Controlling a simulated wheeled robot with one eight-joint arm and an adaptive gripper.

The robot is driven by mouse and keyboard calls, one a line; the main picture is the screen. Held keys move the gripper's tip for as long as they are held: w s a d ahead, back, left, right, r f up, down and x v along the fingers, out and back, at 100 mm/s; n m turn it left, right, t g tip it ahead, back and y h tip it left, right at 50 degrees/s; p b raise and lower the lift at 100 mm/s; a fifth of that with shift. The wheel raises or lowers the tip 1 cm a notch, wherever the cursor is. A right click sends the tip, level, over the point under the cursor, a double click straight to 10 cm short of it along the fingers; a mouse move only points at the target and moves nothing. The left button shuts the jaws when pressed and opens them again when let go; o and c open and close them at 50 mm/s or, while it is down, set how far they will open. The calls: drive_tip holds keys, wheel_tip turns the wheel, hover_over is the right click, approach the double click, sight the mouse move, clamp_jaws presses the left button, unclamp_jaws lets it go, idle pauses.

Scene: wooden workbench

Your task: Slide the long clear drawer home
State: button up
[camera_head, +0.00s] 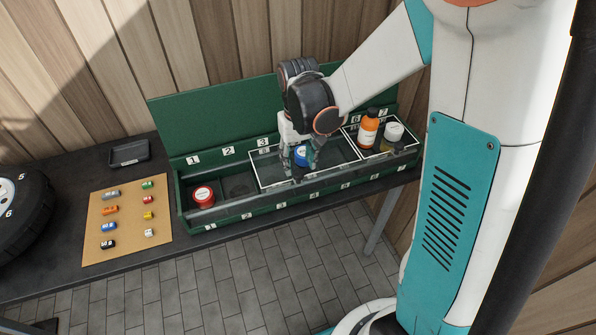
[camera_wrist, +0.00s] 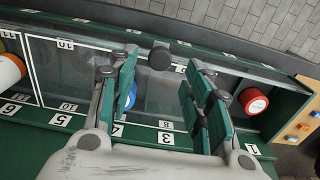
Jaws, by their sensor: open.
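The long clear drawer (camera_head: 338,151) is a see-through panel with white edges, lying in the middle of the green box (camera_head: 205,225). It also shows in the wrist view (camera_wrist: 80,75). Bare dark compartment floor shows to its left. My gripper (camera_head: 303,163) points down over the drawer's left part, fingers apart. In the wrist view my gripper (camera_wrist: 160,88) is open, with nothing clearly gripped. Whether the fingers touch the drawer or the blue item, I cannot tell.
A red jar (camera_head: 203,195) stands in the leftmost compartment. An orange bottle (camera_head: 368,127) and a white jar (camera_head: 393,132) stand at the right-hand clear panel. The raised green lid (camera_head: 210,118) rises behind. A tan board (camera_head: 128,220) with small parts lies left.

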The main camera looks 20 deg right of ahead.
sight(298, 173)
drive_tip(key=shift+f+b, duration=0.4)
drive_tip(key=shift+f, duration=1.65)
clamp_jaws()
